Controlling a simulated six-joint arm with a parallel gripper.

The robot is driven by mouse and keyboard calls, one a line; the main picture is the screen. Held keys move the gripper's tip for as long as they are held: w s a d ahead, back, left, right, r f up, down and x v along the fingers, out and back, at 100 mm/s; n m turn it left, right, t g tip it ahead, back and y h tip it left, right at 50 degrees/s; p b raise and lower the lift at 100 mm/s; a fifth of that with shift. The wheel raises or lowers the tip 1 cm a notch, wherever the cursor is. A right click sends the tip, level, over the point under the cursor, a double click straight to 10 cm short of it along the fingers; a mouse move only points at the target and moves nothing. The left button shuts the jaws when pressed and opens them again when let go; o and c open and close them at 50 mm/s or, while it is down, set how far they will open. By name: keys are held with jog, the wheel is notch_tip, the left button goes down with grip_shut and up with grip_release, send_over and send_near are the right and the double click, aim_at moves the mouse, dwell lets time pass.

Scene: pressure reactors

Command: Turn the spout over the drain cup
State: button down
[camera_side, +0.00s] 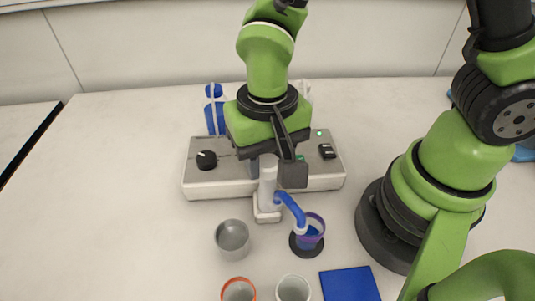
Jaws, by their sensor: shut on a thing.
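The blue spout (290,207) comes off the front of a white upright body and slopes down to the right. Its pale tip is over the near-left part of the purple-rimmed cup (312,224), which stands on a dark round base and has blue inside. I cannot tell whether the tip touches the cup. My gripper (277,174) comes down from above at the white body, just behind the spout. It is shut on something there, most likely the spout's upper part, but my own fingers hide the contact. No label shows which cup is the drain cup.
A grey metal cup (232,238) stands left of the spout. An orange-rimmed cup (238,290), a white cup (293,289) and a blue square mat (349,285) lie in front. The grey reactor base (222,177) has a black knob (206,160). The left tabletop is clear.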

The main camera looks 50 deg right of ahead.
jog(key=m, duration=1.1)
jog(key=shift+m, duration=1.7)
jog(key=c, duration=0.6)
grip_release()
jog(key=shift+c, duration=0.2)
notch_tip(320, 180, up, 10)
jog(key=shift+d, duration=0.1)
